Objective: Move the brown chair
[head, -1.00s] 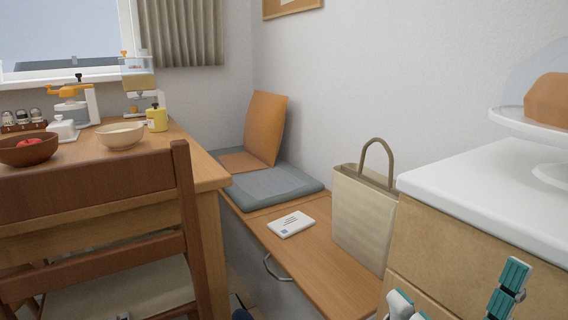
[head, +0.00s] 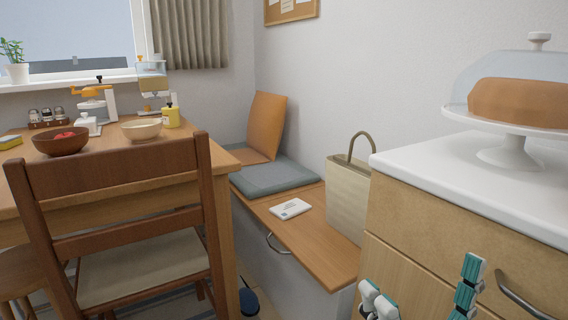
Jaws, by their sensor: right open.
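The brown chair (head: 118,172) stands at the left in the head view, its slatted wooden back toward me and its pale seat (head: 140,268) facing the table (head: 226,205). Its lower legs are partly cut off by the picture's bottom edge. My right gripper (head: 420,300) shows at the bottom right, in front of the wooden drawers. Its teal-padded fingers are apart, with nothing between them. It is well to the right of the chair and does not touch it. My left gripper is out of view.
A wooden bench (head: 325,240) with a grey cushion (head: 272,176), a white box (head: 290,209) and a beige bag (head: 347,198) runs along the wall. A drawer cabinet (head: 440,205) with a cake stand (head: 505,150) stands at the right. A second wooden seat (head: 22,270) is at the lower left.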

